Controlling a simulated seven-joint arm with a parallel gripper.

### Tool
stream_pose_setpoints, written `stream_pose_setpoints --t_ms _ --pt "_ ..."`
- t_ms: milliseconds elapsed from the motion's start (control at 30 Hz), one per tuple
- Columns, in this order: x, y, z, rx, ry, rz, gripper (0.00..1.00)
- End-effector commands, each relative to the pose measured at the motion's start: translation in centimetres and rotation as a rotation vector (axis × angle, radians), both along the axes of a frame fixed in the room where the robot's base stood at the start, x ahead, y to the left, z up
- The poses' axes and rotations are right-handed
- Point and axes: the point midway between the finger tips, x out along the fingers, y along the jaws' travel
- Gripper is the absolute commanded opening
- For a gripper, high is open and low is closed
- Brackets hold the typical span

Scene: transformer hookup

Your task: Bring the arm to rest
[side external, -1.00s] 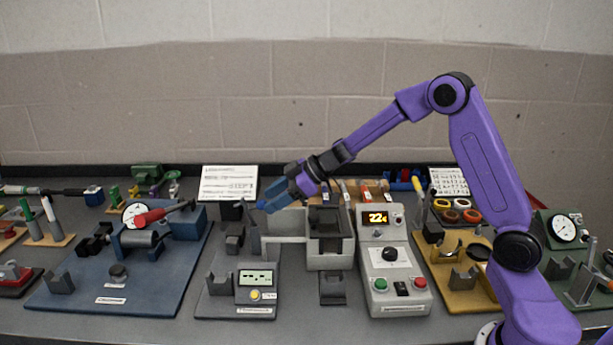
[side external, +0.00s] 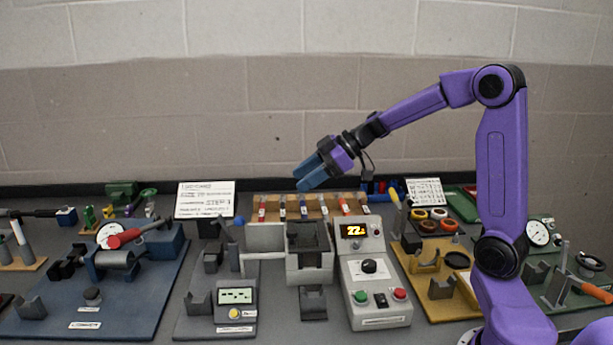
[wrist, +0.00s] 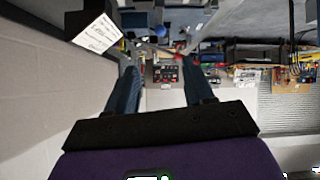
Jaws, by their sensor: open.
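My gripper (side external: 312,180) is raised above the back of the bench in the side external view, near the row of coloured-tipped pieces. Its two blue fingers point down and to the left. In the wrist view my gripper (wrist: 157,92) shows its fingers spread wide with nothing between them. My purple arm reaches up from the right and bends at a high elbow, clear of the fixtures.
A grey open-topped fixture (side external: 309,262) and a control box (side external: 375,290) with a lit display stand below. A blue board (side external: 120,305) lies left, a yellow board (side external: 420,290) right. A white sign (side external: 204,199) stands at the back. The air around my gripper is clear.

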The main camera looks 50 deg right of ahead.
Motion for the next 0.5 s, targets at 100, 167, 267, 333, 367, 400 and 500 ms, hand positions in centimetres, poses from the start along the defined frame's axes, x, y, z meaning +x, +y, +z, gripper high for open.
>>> stream_pose_setpoints --t_ms 100,167,267,333,367,400,500 --pt "-0.05 -0.06 0.03 0.001 0.001 -0.001 0.52" --pt "-0.04 -0.04 0.02 0.001 0.001 -0.001 0.52" --pt "-0.03 -0.03 0.02 0.001 0.001 -0.001 0.52" --pt "-0.03 -0.03 0.02 0.001 0.001 -0.001 0.52" --pt "-0.02 -0.02 0.01 0.001 0.001 -0.001 0.52" --pt "-0.02 -0.01 0.01 0.001 0.001 -0.001 0.52" --pt "-0.43 0.79 -0.12 0.003 0.017 0.013 0.52"
